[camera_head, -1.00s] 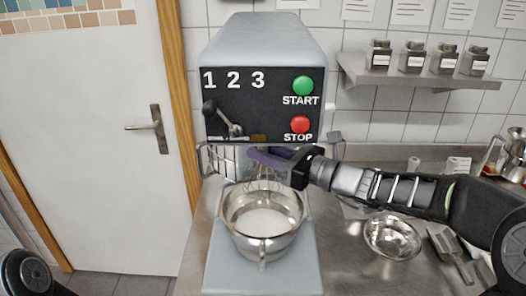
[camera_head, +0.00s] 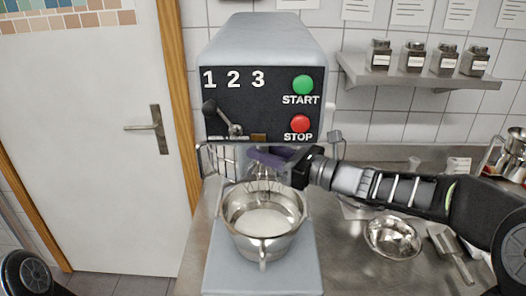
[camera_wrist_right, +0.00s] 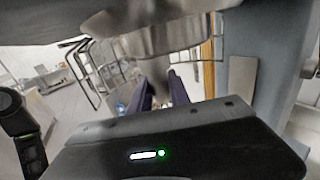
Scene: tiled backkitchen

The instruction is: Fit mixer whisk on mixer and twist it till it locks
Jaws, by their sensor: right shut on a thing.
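The grey mixer (camera_head: 262,45) stands at the counter's back, with a black panel and START and STOP buttons. My right gripper (camera_head: 268,158) comes in from the right under the mixer head. Its purple fingers are shut on the wire whisk (camera_head: 264,184), which hangs below them over the metal bowl. In the right wrist view, the fingers (camera_wrist_right: 160,97) close around the whisk's stem, just by the round metal underside of the mixer head (camera_wrist_right: 165,38). The whisk's top is hidden in the head view; I cannot tell whether it is seated. My left gripper is not in view.
The metal bowl (camera_head: 264,247) with white contents stands on the mixer base below the whisk. A wire guard (camera_head: 220,160) is at the mixer's left. A small bowl (camera_head: 391,238) and a scoop (camera_head: 451,250) lie to the right, below a spice shelf (camera_head: 420,75).

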